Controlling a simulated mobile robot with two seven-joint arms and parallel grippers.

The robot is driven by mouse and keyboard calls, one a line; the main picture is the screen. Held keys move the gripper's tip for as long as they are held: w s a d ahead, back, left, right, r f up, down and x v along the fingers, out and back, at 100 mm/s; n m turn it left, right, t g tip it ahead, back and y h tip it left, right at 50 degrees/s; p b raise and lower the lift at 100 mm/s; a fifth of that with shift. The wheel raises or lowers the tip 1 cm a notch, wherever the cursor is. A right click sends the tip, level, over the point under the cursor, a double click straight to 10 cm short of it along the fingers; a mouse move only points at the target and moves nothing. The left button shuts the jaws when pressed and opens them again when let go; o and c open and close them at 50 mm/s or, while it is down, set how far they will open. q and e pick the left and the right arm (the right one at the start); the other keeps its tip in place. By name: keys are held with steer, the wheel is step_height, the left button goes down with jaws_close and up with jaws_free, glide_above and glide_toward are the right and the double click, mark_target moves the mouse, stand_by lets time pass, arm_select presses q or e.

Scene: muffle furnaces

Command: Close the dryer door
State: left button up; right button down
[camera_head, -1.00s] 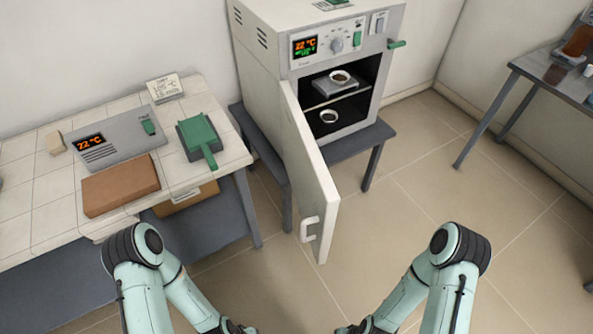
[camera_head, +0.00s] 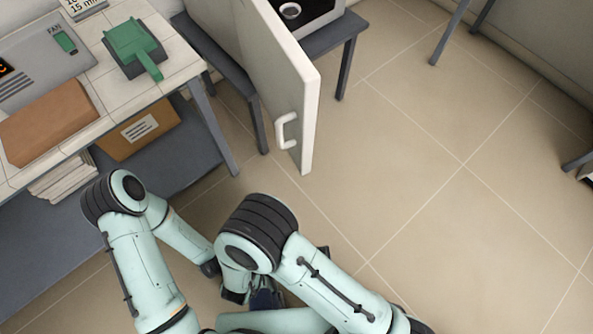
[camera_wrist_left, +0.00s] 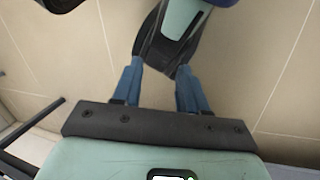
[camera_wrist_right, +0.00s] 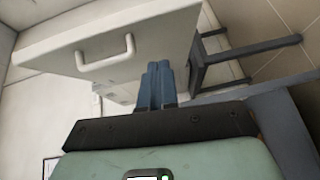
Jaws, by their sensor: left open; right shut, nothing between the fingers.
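The dryer door (camera_head: 297,80), a pale panel, stands wide open and reaches from the dryer toward me. Its white handle (camera_head: 286,130) is near the free edge, on the left face. Only a bit of the dryer's open dark chamber (camera_head: 318,12) shows at the top. In the right wrist view, the door (camera_wrist_right: 160,35) and handle (camera_wrist_right: 106,54) lie beyond my right gripper (camera_wrist_right: 159,66), which is shut, empty and apart from the handle, to its right. My left gripper (camera_wrist_left: 159,68) is open; part of my right arm lies beyond its fingers.
At left, a tiled bench (camera_head: 180,62) carries a green-handled device (camera_head: 134,42), a grey panel and a brown block (camera_head: 55,122). A box (camera_head: 140,130) is under it. The dryer's grey stand (camera_head: 335,40) has legs near the door.

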steer(key=b, duration=0.2)
glide_toward(300, 156)
steer(key=w+a, duration=0.2)
steer(key=w, duration=0.1)
steer(key=d, duration=0.1)
steer(key=w+d, duration=0.2)
steer(key=shift+d+f+n+t+h, duration=0.15)
steer(key=shift+f+n+t+h, duration=0.15)
steer(key=shift+f, duration=0.1)
arm_select(q)
steer(key=shift+t+y, duration=0.3)
steer(key=shift+t, duration=0.3)
steer(key=w+f, duration=0.1)
steer(key=w+a+f, duration=0.1)
steer(key=w+f, duration=0.1)
steer(key=shift+w+a, duration=0.3)
arm_select(e)
steer(key=shift+w+d, duration=0.2)
steer(key=shift+d, duration=0.25)
arm_select(q)
steer(key=shift+s+d, duration=0.1)
